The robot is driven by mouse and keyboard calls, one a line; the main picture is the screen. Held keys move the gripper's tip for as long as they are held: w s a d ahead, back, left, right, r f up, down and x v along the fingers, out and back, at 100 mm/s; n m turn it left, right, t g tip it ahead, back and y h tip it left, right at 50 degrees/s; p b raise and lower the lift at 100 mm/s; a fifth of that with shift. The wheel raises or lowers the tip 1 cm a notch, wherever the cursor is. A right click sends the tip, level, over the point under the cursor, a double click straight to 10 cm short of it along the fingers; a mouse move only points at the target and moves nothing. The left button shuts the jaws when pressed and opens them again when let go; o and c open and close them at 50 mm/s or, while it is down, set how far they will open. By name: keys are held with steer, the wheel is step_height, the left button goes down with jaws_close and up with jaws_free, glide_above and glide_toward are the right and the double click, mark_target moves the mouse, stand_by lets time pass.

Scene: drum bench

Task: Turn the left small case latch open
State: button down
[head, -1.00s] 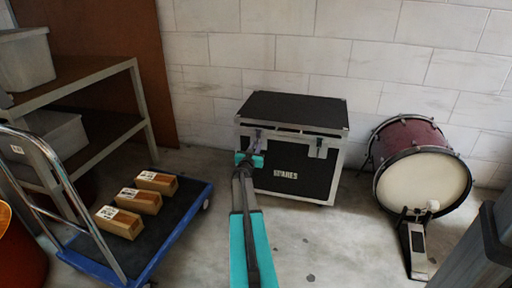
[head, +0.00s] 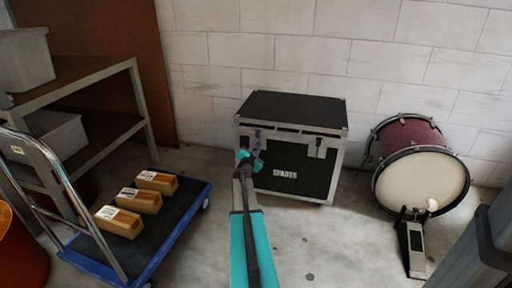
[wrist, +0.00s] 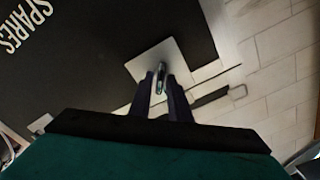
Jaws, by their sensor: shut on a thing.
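The black case (head: 290,165) with silver edges and "SPARES" on its front stands on the floor against the wall, lid down. Its left small latch (wrist: 161,78) shows in the wrist view as a narrow metal piece on a pale square plate (wrist: 146,61). My gripper (wrist: 160,84) is shut on this latch, a dark finger on each side. In the head view my gripper (head: 256,146) is at the left of the case front, tilted, and covers most of the latch. The right latch (head: 320,148) is in plain view, with nothing touching it.
A blue trolley (head: 190,222) with several cardboard boxes (head: 138,199) stands at the left, before a grey shelf (head: 100,75). A red bass drum (head: 422,170) with a pedal (head: 415,248) is at the right. The floor before the case is clear.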

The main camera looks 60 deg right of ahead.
steer(key=m+b, duration=0.1)
steer(key=m, duration=0.2)
steer(key=m+b, duration=0.2)
steer(key=m, duration=0.2)
steer(key=m+b, duration=0.1)
steer(key=m, duration=0.2)
steer(key=shift+s+f, duration=0.1)
steer(key=shift+f, duration=0.25)
steer(key=shift+m, duration=0.3)
steer(key=c, duration=1.8)
jaws_free()
steer(key=shift+r, duration=0.1)
steer(key=shift+c, duration=0.2)
steer(key=shift+a, duration=0.15)
steer(key=shift+v, duration=0.9)
steer(key=p+v, duration=0.3)
steer(key=v, duration=0.8)
steer(key=shift+a, duration=0.35)
steer(key=shift+s, duration=0.1)
